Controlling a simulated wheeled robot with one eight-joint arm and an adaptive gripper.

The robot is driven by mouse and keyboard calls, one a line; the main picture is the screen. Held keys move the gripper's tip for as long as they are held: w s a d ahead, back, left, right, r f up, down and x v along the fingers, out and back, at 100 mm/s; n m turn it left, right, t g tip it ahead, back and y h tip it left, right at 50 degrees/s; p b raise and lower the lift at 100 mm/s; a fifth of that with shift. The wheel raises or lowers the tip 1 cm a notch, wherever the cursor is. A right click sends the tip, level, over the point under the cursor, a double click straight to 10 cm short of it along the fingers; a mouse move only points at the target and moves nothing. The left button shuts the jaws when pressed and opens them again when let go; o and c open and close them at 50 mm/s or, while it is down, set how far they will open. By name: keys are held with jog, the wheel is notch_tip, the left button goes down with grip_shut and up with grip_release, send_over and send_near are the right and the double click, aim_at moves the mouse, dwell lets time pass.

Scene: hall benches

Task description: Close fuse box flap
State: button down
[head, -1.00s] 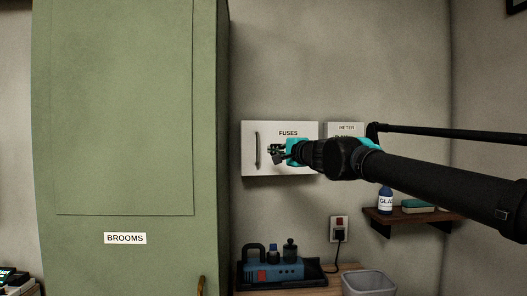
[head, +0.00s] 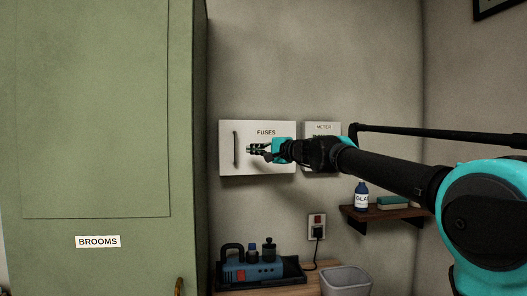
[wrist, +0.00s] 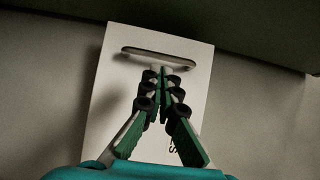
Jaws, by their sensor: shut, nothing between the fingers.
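The fuse box flap (head: 228,160) is a white panel on the back wall, labelled FUSES, with a grey vertical bar handle (head: 236,148) near its left edge. It looks flat and shut against its box, though its hinge and any gap at its edges cannot be made out. My gripper (head: 251,149) is in front of the flap, to the right of the handle. In the wrist view, its green fingers (wrist: 163,72) are together and empty over the panel (wrist: 108,72), with their tips close to the handle (wrist: 158,58). Contact with the panel cannot be told.
A green BROOMS cabinet (head: 95,120) stands at the left, close to the flap. A METER box (head: 322,135) is to the right. Below are a shelf with a bottle (head: 362,196), a socket (head: 317,226), a blue tool (head: 250,269) and a bin (head: 345,280).

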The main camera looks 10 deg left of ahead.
aim_at(242, 149)
jog(key=shift+x, duration=2.75)
jog(key=shift+w+a, duration=0.95)
jog(key=shift+w, duration=0.3)
